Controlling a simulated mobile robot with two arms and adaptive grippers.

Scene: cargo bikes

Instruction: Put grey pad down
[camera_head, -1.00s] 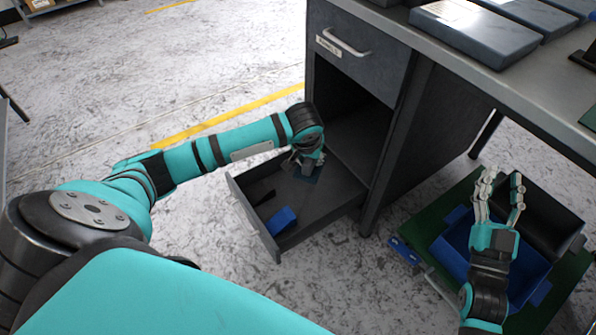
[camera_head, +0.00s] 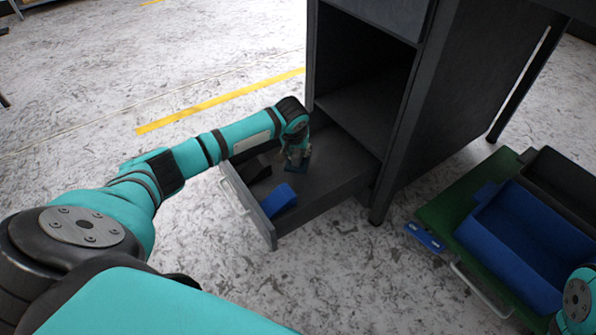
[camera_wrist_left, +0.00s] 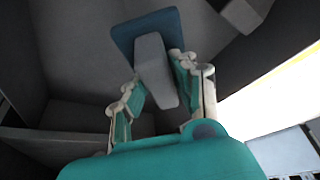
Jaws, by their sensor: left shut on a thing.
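The grey pad (camera_wrist_left: 152,62) has a grey grip block on a flat dark blue plate. My left gripper (camera_head: 297,156) is shut on the grip block, seen between its fingers in the left wrist view (camera_wrist_left: 155,78). In the head view the pad's plate (camera_head: 296,168) shows below the fingers, inside the open lower drawer (camera_head: 325,185). I cannot tell whether the plate touches the drawer floor. My right gripper is out of view; only part of my right arm shows at the lower right edge.
A blue block (camera_head: 279,200) and a black item (camera_head: 256,172) lie in the drawer near its front. The dark cabinet (camera_head: 465,85) stands behind it. A green board (camera_head: 452,212) with a blue bin (camera_head: 530,245) and a black bin (camera_head: 565,185) is at the right.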

